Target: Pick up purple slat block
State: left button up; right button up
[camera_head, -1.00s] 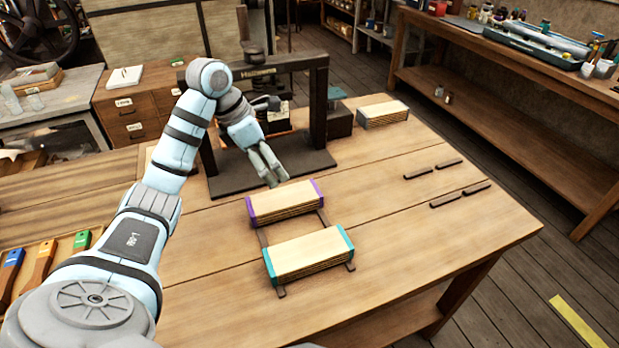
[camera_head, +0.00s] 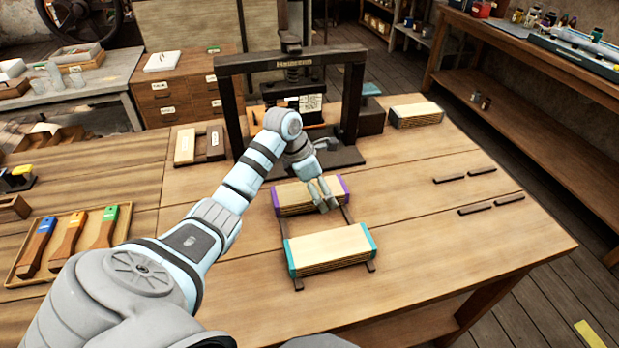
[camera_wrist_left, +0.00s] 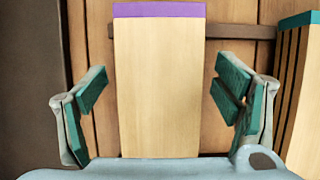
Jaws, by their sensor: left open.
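The purple slat block (camera_head: 296,197) is a stack of pale wooden slats with purple ends, lying on two dark rails on the workbench. My left gripper (camera_head: 326,197) is at the block, over its right part in the head view. In the left wrist view the block (camera_wrist_left: 160,85) lies between the open fingers of the gripper (camera_wrist_left: 161,100), with a gap on each side. Its far purple end shows; its near end is hidden by the gripper body. I cannot tell whether the fingertips reach down beside it. My right gripper is not in view.
A teal-ended slat block (camera_head: 328,249) lies close by on the same rails. The dark handwheel press (camera_head: 358,110) stands just behind. Another slat block (camera_head: 416,114) sits at the back right. Two pairs of empty dark rails (camera_head: 482,171) lie right. A brush tray (camera_head: 70,243) is at left.

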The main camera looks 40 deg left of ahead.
pick_arm(q)
jog(key=c, duration=1.5)
jog(key=shift+r, duration=0.1)
